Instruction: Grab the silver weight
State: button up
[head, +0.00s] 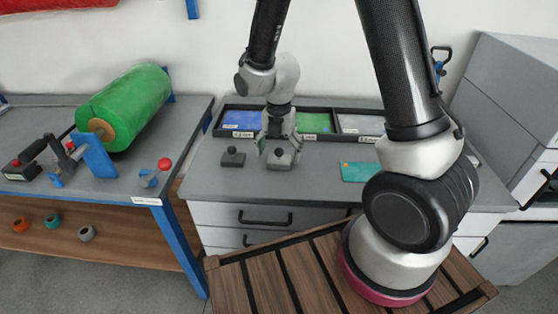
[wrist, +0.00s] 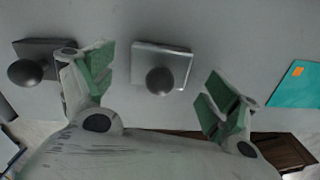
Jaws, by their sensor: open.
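The silver weight (head: 279,162) is a square light-grey block with a round dark knob, standing on the grey worktop. My gripper (head: 279,146) is open directly over it, with its fingers down at either side. In the wrist view the silver weight (wrist: 175,52) sits between the two open green-padded fingers of my gripper (wrist: 158,85), nearer the left finger. Its knob shows clear of both pads. Part of the weight is hidden behind my gripper in the head view.
A darker weight (head: 233,158) with a similar knob stands just left; it also shows in the wrist view (wrist: 36,62), close to the left finger. A teal card (head: 358,172) lies to the right. Labelled trays (head: 240,120) line the back. A green roll (head: 124,107) is on the left bench.

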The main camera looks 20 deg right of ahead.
notch_tip(320, 180, down, 2)
jog(key=shift+f, duration=0.1)
jog(key=shift+c, duration=0.4)
jog(key=c, duration=1.5)
